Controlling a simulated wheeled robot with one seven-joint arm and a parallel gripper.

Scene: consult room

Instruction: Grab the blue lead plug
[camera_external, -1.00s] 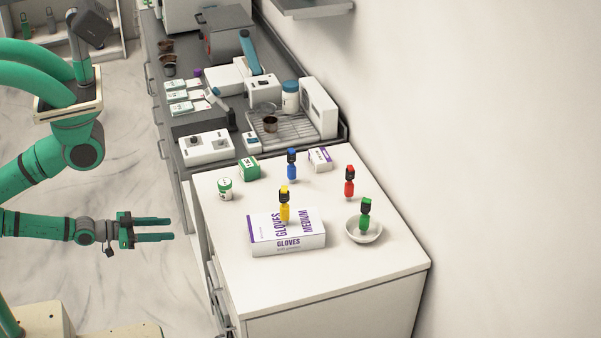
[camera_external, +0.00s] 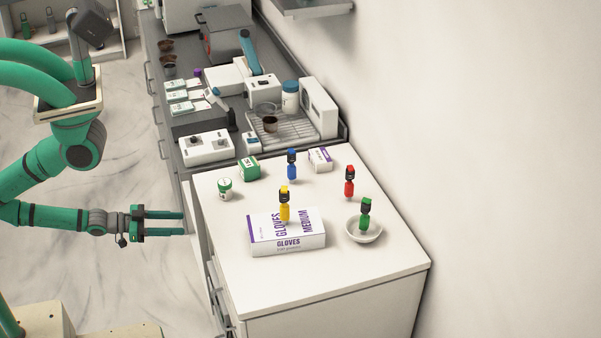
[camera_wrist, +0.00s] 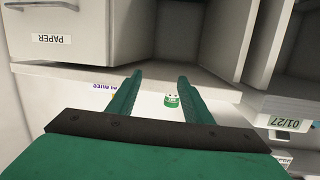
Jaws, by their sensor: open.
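The blue lead plug (camera_external: 292,165) stands upright on the white cabinet top (camera_external: 330,268), toward its back, between a green-and-white box and a small white box. My gripper (camera_external: 184,223) is open and empty, left of the cabinet top's edge, with its fingers pointing right. The plug is well away from the fingers. In the wrist view my gripper's two fingers (camera_wrist: 161,85) are spread apart, and the blue plug cannot be made out there.
A yellow plug (camera_external: 284,206) stands at the glove box (camera_external: 288,241). A red plug (camera_external: 349,184) stands to the right, and a green plug (camera_external: 365,212) is in a white bowl (camera_external: 350,233). A green-and-white jar (camera_external: 225,189) and box (camera_external: 249,168) stand at the left.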

